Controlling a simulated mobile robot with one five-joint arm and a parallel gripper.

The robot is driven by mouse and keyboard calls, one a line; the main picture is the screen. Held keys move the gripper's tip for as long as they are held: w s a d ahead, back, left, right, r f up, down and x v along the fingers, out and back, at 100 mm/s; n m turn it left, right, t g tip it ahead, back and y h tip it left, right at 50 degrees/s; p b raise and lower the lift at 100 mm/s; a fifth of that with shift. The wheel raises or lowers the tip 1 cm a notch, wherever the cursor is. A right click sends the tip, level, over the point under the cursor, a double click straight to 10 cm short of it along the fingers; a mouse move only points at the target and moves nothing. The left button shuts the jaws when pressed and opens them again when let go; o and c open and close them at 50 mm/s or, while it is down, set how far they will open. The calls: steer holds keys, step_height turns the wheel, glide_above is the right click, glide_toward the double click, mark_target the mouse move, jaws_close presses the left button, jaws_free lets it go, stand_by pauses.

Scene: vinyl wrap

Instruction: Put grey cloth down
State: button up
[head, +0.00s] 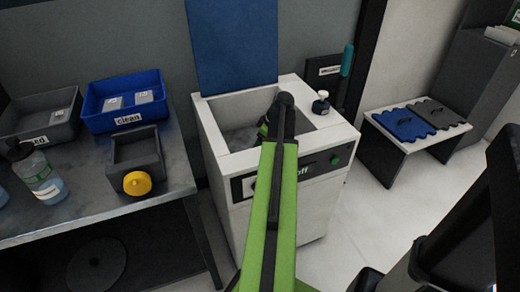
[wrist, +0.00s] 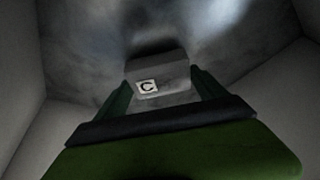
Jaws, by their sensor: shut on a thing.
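My gripper (wrist: 160,88) is inside the open basin of a white machine (head: 222,170); its jaws also show small in the head view (head: 263,129). It is shut on a small grey block (wrist: 165,70) with a white tag marked "C". The arm hides much of the basin in the head view. I cannot tell whether the block touches the basin floor. A dark grey cloth (head: 438,112) with wavy edges lies flat on the small white-topped table (head: 402,142) at the right, away from my gripper, beside a blue cloth (head: 404,123).
The machine's blue lid (head: 232,45) stands open. A small bottle (head: 321,102) sits on its right rim. At the left, a bench (head: 95,205) holds a blue "clean" tray (head: 95,122), a grey tray (head: 63,132), a grey box (head: 137,158) and bottles. The basin walls (wrist: 20,80) surround my gripper.

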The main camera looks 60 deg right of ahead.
steer(key=shift+f, duration=0.45)
steer(key=o, duration=1.3)
steer(key=shift+r+p, duration=0.5)
steer(key=shift+p, duration=0.05)
steer(key=p+v, duration=1)
steer(key=v, duration=0.1)
steer(key=shift+s+r, duration=0.1)
steer(key=shift+s, duration=0.15)
steer(key=shift+r+p, duration=0.1)
steer(key=shift+p, duration=0.2)
